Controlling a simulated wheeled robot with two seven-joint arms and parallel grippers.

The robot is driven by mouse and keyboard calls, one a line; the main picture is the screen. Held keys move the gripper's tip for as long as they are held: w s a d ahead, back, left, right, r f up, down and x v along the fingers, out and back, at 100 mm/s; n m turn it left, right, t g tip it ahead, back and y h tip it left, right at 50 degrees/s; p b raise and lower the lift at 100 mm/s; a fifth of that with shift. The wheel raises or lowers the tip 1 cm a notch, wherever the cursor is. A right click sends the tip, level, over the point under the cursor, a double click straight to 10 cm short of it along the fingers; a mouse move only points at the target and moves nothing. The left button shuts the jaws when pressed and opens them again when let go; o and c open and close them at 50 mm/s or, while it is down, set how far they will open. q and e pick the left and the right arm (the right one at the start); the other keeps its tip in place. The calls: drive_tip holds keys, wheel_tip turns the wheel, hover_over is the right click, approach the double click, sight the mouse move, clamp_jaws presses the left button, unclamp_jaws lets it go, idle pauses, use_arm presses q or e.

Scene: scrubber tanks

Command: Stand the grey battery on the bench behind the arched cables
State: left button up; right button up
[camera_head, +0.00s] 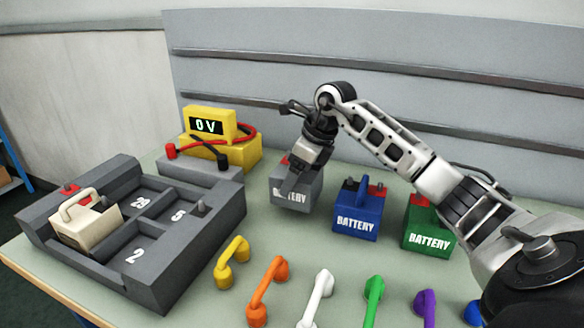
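The grey battery (283,198) stands upright in the middle of the bench, left of the blue battery. Several arched cables lie in a row along the front: yellow (232,261), orange (266,291), white (317,297), green (373,299), purple (426,306) and blue (474,313). The grey battery is behind this row. My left gripper is not in view.
The blue battery (356,223) and green battery (429,238) stand to the right. A dark grey tray (165,287) with numbered compartments holds a cream battery (87,227) at left. A yellow meter (208,125) reading 0 V stands behind. A grey wall closes the back.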

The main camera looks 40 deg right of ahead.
drive_tip(key=shift+w+f, duration=0.1)
drive_tip(key=shift+f, duration=1.2)
drive_tip(key=o, duration=1.8)
drive_tip(key=shift+f, duration=0.25)
drive_tip(key=shift+o, duration=0.2)
drive_tip(key=v, duration=1.2)
drive_tip(key=shift+r, duration=0.1)
